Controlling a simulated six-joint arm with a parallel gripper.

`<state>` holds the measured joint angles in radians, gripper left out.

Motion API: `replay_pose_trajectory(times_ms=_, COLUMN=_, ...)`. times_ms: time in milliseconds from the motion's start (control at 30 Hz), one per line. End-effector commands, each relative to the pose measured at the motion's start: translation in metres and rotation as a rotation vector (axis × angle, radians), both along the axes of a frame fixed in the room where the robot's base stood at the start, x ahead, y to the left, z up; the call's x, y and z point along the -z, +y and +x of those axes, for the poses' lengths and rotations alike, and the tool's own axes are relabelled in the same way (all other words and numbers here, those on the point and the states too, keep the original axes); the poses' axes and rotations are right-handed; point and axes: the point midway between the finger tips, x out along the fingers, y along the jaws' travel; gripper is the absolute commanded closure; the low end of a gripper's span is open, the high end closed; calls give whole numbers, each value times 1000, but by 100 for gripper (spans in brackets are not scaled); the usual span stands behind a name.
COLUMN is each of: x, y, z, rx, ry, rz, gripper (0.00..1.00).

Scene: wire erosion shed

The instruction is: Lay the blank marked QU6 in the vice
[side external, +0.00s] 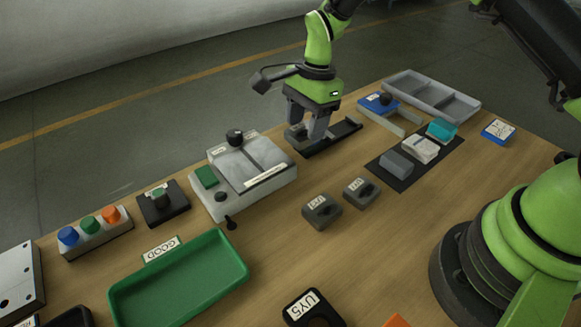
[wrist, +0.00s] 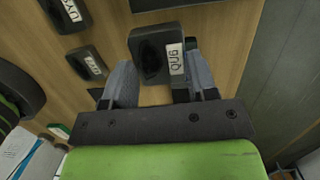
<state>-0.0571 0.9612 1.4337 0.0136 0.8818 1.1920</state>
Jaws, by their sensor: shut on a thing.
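The blank marked QU6 (wrist: 150,55) is a dark grey block with a recess and a white label. In the wrist view it sits between the two fingers of my gripper (wrist: 160,85), which is shut on it. In the side view my gripper (side external: 307,128) points down at the back of the table, over the left part of a low black fixture with a long base, which looks like the vice (side external: 343,132). The fingers largely hide the blank there, and I cannot tell whether it touches the fixture.
Two dark labelled blanks (side external: 322,211) (side external: 361,192) lie in front of the fixture. A white machine (side external: 278,181) stands to the left. A black mat (side external: 394,182) with blocks and a grey tray (side external: 462,112) are to the right. A green tray (side external: 236,252) is front left.

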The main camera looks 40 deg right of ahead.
Motion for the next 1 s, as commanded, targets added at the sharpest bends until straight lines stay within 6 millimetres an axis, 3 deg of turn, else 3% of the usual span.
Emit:
replay_pose_trajectory(times_ms=33, x=0, y=-25, z=10, rx=15, ry=-4, rz=-2, gripper=85)
replay_pose_trajectory(times_ms=200, x=-2, y=-90, z=24, rx=20, ry=-5, rz=-11, gripper=85)
replay_pose_trajectory(times_ms=400, x=-4, y=-132, z=26, rx=26, ry=-3, rz=-17, gripper=85)
replay_pose_trajectory(times_ms=567, x=0, y=-140, z=26, rx=24, ry=-1, rz=-18, gripper=85)
replay_pose_trajectory(times_ms=1000, x=33, y=-139, z=26, rx=24, ry=-1, rz=-17, gripper=85)
